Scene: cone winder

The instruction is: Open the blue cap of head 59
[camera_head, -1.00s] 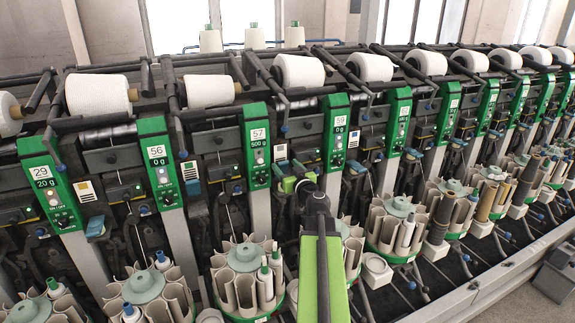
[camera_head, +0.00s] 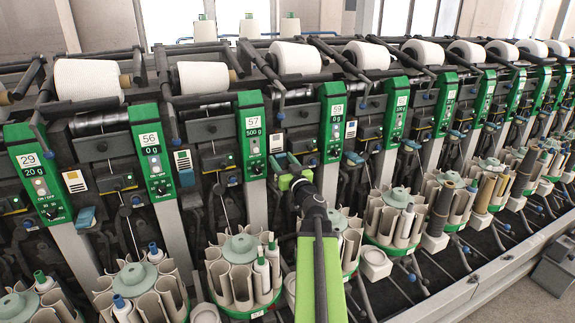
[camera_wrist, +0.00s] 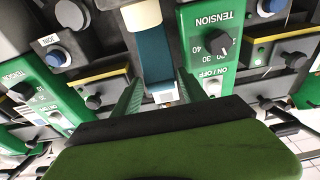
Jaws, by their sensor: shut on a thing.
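The head 59 panel (camera_head: 334,122) is a green strip with a white number plate, standing to the right of my gripper (camera_head: 286,164) in the head view. The head 57 panel (camera_head: 251,134) is on its left. In the wrist view, a blue cap (camera_wrist: 153,62) runs down between the two green fingers of my gripper (camera_wrist: 158,92). The fingers are shut on the cap's lower part. A cream part (camera_wrist: 140,14) shows at the cap's upper end. In the head view my gripper largely hides this cap.
Neighbouring blue caps show right of panel 59 (camera_head: 355,158) and left of panel 57 (camera_head: 187,178). Round bobbin magazines (camera_head: 240,268) stand below my arm. A tension knob (camera_wrist: 222,43) is close beside the right finger in the wrist view.

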